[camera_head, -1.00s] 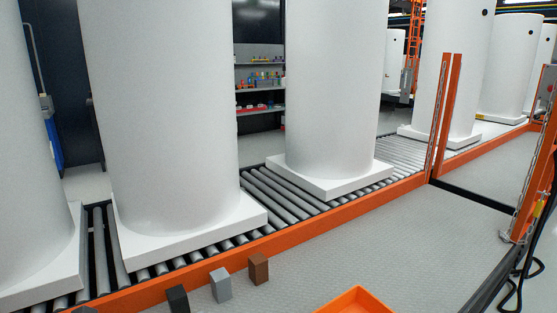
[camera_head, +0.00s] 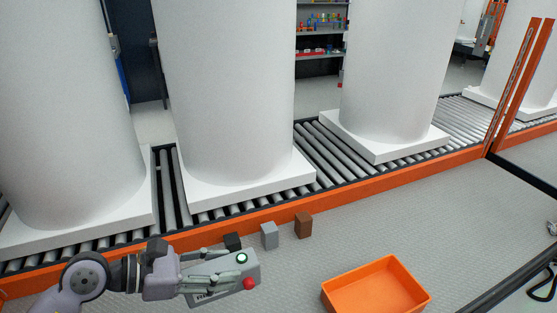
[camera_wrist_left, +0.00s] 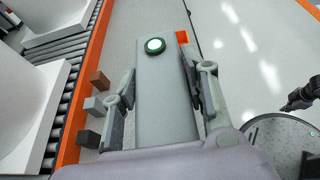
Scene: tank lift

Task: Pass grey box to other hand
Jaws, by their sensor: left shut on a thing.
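The grey box (camera_head: 220,268) has a green-ringed white button on top and a red knob at its end. My left gripper (camera_head: 230,266) is shut on this box and holds it up in front of the conveyor. In the left wrist view the box (camera_wrist_left: 165,105) lies between the two fingers, its long side pointing away from the palm. A dark jointed part (camera_wrist_left: 300,96) at the right edge of the left wrist view looks like my right gripper. It is too small to tell its fingers apart, and I do not see it in the head view.
Small black (camera_head: 233,241), grey (camera_head: 269,235) and brown (camera_head: 303,226) blocks stand beside the orange conveyor rail (camera_head: 370,188). An orange tray (camera_head: 376,289) is to the right of the held box. Large white tanks (camera_head: 225,100) stand on the rollers.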

